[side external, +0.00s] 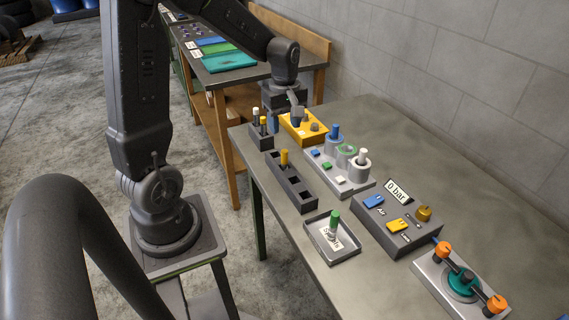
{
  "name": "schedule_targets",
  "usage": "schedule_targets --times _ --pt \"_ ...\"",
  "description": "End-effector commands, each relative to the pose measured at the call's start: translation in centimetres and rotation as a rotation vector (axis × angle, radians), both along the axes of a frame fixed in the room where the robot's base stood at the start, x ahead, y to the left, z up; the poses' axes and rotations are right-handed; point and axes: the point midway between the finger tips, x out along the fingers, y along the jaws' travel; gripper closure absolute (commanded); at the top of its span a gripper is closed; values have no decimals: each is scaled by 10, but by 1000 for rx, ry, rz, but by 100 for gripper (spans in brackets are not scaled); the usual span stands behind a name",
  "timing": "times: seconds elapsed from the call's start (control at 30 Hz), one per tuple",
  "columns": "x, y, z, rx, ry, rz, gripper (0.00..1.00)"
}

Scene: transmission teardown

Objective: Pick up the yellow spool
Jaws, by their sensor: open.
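A smaller yellow-topped piece (263,121) stands beside a white-topped one (255,114) in a small dark block (261,138). I cannot tell for sure which yellow piece is the spool. My gripper (285,119) is open, fingers down, above the bench's far left part. In the picture it is right of the small block, overlaps the yellow box and is above the long rack. Its height is hard to judge.
A yellow box (309,135) is close to my gripper. A pale block (349,184) with cylinders, a labelled tray (333,257) with a green-topped piece, a grey box (385,231) and an orange-knobbed fixture (437,286) stand nearer. The bench's right side is clear.

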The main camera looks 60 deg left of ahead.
Motion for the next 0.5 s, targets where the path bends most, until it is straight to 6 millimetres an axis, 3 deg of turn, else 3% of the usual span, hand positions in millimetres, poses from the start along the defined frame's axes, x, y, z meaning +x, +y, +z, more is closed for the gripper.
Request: schedule_targets --times 0.3,0.5 --pt "-1 -1 -59 -2 4 -4 49" --pt "0 -1 -73 0 1 -5 49"
